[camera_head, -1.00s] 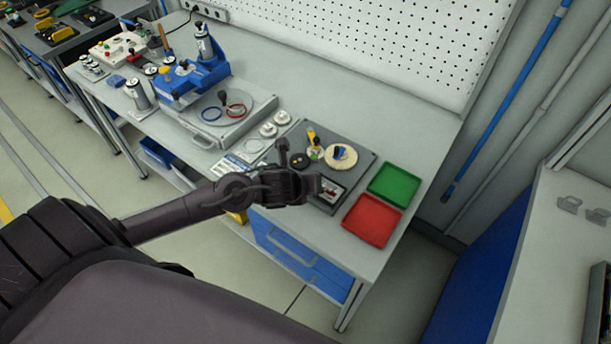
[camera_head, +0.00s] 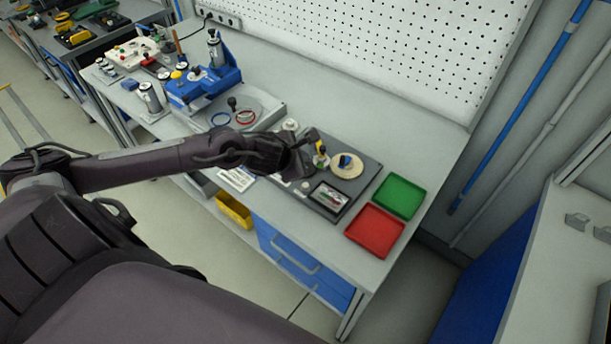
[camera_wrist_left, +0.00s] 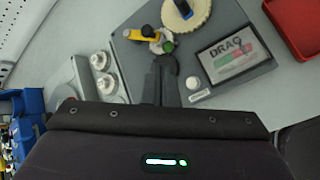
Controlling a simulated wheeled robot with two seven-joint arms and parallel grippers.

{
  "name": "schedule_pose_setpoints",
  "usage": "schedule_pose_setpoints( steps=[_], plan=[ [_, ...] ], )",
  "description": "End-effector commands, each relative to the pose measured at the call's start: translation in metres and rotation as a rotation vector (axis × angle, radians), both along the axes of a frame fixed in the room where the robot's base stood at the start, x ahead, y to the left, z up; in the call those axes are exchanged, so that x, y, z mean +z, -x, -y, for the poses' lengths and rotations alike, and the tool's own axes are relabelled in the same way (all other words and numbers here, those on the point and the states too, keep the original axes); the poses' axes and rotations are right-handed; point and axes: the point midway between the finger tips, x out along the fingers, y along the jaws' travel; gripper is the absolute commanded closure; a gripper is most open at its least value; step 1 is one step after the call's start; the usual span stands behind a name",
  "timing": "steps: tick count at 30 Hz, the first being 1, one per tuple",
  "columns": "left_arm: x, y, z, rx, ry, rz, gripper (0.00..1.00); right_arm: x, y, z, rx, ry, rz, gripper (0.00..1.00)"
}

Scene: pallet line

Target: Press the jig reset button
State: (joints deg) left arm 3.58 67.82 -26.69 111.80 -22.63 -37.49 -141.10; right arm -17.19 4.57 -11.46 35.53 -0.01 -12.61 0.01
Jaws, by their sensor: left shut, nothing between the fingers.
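My left gripper (camera_head: 303,160) is shut and empty, above the dark grey jig plate (camera_head: 368,188). In the left wrist view its closed fingers (camera_wrist_left: 165,64) point at a small green round knob (camera_wrist_left: 168,46), just beyond the tips; I cannot tell whether they touch. A white round button (camera_wrist_left: 193,83) sits on the plate, right of the fingers and beside the display (camera_wrist_left: 233,58); it also shows in the head view (camera_head: 305,184). Neither button carries a label I can read as reset. A yellow-handled clamp (camera_wrist_left: 143,34) stands behind the knob. My right gripper is not in view.
A cream disc (camera_head: 347,166) with a blue piece lies on the plate. Green (camera_head: 399,195) and red (camera_head: 375,230) trays lie to the right. A blue fixture (camera_head: 205,85) stands at the back left. The pegboard (camera_head: 370,50) borders the bench's back.

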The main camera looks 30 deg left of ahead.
Motion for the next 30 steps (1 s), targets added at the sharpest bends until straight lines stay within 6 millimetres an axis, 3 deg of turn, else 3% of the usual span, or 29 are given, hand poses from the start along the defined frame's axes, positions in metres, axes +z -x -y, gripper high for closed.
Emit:
schedule_pose_setpoints(
  steps=[8,17,21,30],
  plan=[
    [-0.02,0.001,0.0,0.001,0.002,-0.002,1.0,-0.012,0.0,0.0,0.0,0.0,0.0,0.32],
    [-0.063,0.0,0.001,0.003,0.004,-0.001,1.0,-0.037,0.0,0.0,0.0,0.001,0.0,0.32],
    [-0.081,0.0,0.0,0.001,0.0,0.001,1.0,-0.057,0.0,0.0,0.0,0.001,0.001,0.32],
    [-0.088,0.0,0.0,0.001,0.001,0.0,1.0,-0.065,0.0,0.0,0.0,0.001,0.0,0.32]
  ],
)
